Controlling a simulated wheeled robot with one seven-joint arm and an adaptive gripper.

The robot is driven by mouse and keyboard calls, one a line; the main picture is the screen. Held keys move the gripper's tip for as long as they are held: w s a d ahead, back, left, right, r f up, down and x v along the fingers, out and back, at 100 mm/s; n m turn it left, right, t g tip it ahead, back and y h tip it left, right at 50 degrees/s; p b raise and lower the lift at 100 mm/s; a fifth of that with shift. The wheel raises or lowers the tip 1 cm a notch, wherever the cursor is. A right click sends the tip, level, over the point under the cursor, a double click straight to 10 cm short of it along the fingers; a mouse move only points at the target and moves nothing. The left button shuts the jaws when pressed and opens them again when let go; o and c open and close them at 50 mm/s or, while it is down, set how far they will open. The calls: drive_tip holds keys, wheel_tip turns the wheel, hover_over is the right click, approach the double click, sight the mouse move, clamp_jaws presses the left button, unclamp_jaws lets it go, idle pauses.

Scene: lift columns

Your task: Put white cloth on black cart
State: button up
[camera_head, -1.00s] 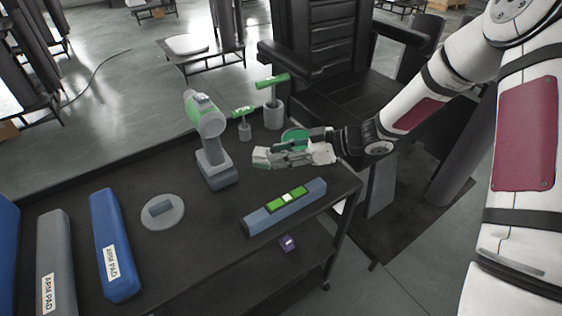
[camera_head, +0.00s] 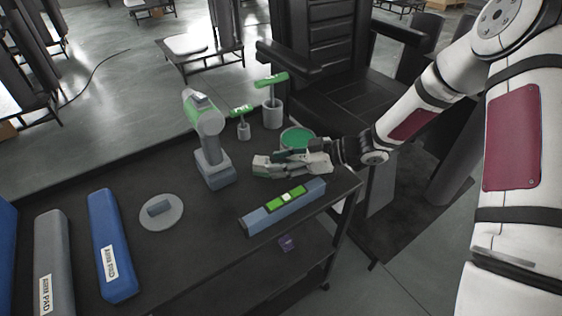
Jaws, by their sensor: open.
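The black cart (camera_head: 85,180) fills the lower left, with its dark top carrying several tools. My gripper (camera_head: 262,168) reaches in from the right, low over the cart's right part, between a green-topped round container (camera_head: 297,138) and a blue level (camera_head: 262,216). Its pale fingers look apart, with no object clearly held between them. I cannot make out a white cloth on the cart or in the gripper. A white flat pad or folded cloth (camera_head: 186,45) lies on a low black table at the back; I cannot tell which it is.
A grey-green drill (camera_head: 207,135) stands mid-cart. Green-handled tools in cups (camera_head: 272,100) stand at its far edge. A blue arm pad (camera_head: 112,245), a grey pad (camera_head: 52,265) and a round grey disc (camera_head: 162,212) lie left. A black chair (camera_head: 335,85) stands behind.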

drive_tip(key=shift+r, duration=0.25)
drive_tip(key=v, duration=1.2)
